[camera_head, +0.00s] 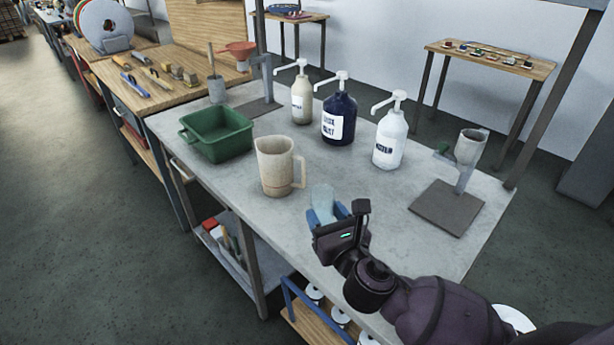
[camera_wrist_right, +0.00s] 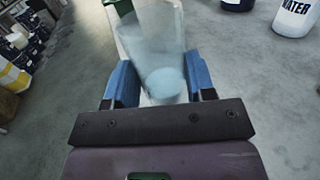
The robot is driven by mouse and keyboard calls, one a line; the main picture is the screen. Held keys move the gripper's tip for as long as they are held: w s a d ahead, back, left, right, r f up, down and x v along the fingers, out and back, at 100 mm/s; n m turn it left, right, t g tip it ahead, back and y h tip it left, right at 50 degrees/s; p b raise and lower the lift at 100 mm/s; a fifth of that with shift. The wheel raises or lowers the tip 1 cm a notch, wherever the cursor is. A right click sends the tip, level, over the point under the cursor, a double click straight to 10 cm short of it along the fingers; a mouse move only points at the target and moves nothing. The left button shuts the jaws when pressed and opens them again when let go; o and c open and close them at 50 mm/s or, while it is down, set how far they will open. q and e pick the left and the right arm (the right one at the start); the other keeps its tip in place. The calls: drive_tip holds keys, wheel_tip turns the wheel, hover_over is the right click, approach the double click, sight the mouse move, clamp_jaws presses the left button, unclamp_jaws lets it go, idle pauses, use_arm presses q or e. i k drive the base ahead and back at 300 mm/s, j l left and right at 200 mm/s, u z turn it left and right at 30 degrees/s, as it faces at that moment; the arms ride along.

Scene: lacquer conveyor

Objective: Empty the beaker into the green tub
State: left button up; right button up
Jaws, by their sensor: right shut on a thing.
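My right gripper (camera_head: 327,212) is shut on a translucent pale-blue beaker (camera_head: 322,196), near the table's front edge. In the right wrist view the beaker (camera_wrist_right: 160,58) stands between the two blue fingers, with a pale round shape low inside it; I cannot tell its contents clearly. The green tub (camera_head: 222,150) sits at the left of the grey table, beyond the beige jug and apart from the gripper. A small green part of it shows at the top of the right wrist view (camera_wrist_right: 125,8). My left gripper is not in view.
A beige jug (camera_head: 274,170) stands between the beaker and the tub. Pump bottles in beige (camera_head: 302,102), dark blue (camera_head: 339,118) and white (camera_head: 390,138) stand behind. A funnel stand (camera_head: 254,82) is at the back left, a cup stand (camera_head: 448,207) at the right.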

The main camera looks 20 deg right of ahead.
sight(220, 133)
drive_tip(key=i+j, duration=0.3)
drive_tip(key=j, duration=0.15)
drive_tip(key=i+j, duration=0.3)
drive_tip(key=j, duration=0.2)
drive_tip(key=i+j, duration=0.3)
drive_tip(key=j, duration=0.15)
drive_tip(key=i+j, duration=0.3)
drive_tip(key=j, duration=0.15)
